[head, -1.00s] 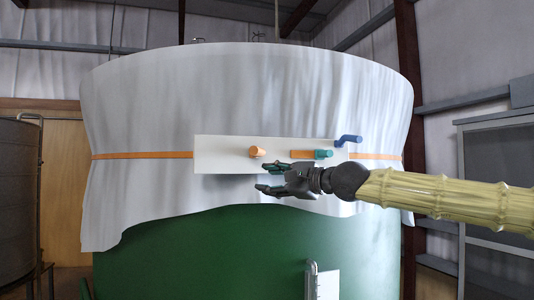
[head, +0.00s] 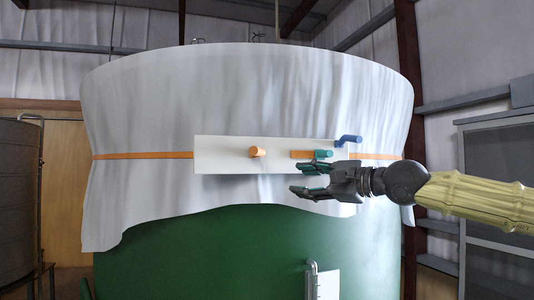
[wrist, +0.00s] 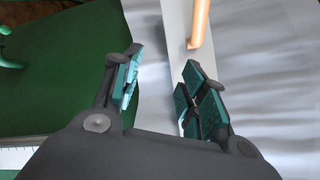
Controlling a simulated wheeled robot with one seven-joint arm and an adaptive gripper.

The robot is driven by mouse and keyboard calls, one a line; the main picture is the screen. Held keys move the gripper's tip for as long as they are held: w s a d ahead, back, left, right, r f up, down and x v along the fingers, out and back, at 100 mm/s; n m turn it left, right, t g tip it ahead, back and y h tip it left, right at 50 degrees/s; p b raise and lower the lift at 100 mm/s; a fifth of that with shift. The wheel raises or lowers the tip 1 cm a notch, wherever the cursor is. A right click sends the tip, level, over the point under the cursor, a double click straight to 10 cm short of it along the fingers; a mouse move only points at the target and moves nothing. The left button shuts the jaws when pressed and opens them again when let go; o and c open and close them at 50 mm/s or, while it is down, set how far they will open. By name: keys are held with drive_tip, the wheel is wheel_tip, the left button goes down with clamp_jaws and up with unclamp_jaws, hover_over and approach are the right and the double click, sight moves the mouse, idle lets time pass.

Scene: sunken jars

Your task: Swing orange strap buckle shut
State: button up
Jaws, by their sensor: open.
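An orange strap (head: 140,155) runs around the white-covered tank, with a white plate (head: 222,155) at its front. On the plate an orange peg (head: 257,152) sticks out at the left. A short orange bar (head: 301,154) with a teal round end (head: 325,154) lies toward the right. I cannot tell which part is the buckle. My gripper (head: 305,178) is open and empty, just below the bar, its fingers pointing left. In the wrist view an orange rod (wrist: 199,24) stands beyond my open fingertips (wrist: 162,62), apart from them.
A blue crank-shaped handle (head: 348,139) sits at the plate's upper right, close above my gripper. The white cover (head: 240,100) hangs over the green tank (head: 230,250). A small white panel with a grey handle (head: 312,280) is lower down.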

drive_tip(key=shift+s+f+b, duration=0.1)
drive_tip(key=shift+s+b, duration=0.15)
drive_tip(key=shift+b, duration=0.25)
drive_tip(key=c, duration=0.9)
drive_tip(key=shift+s+d+h+b, duration=0.1)
drive_tip(key=shift+s+h+b, duration=0.25)
drive_tip(key=shift+b, duration=0.1)
clamp_jaws()
drive_tip(key=s+d+r+t+h+b, duration=0.2)
drive_tip(key=s+r+t+b, duration=0.1)
drive_tip(key=s+t+b, duration=0.1)
drive_tip(key=p, duration=0.3)
approach(265, 154)
drive_tip(key=w+d, duration=0.1)
drive_tip(key=w, duration=0.1)
drive_tip(key=shift+w+a+r+n+p, duration=0.1)
drive_tip(key=shift+w+a+n+p, duration=0.15)
drive_tip(key=shift+a+p, duration=0.5)
drive_tip(key=shift+w+a+r+n+p, duration=0.15)
drive_tip(key=shift+w+a+p, duration=0.15)
drive_tip(key=shift+a, duration=0.75)
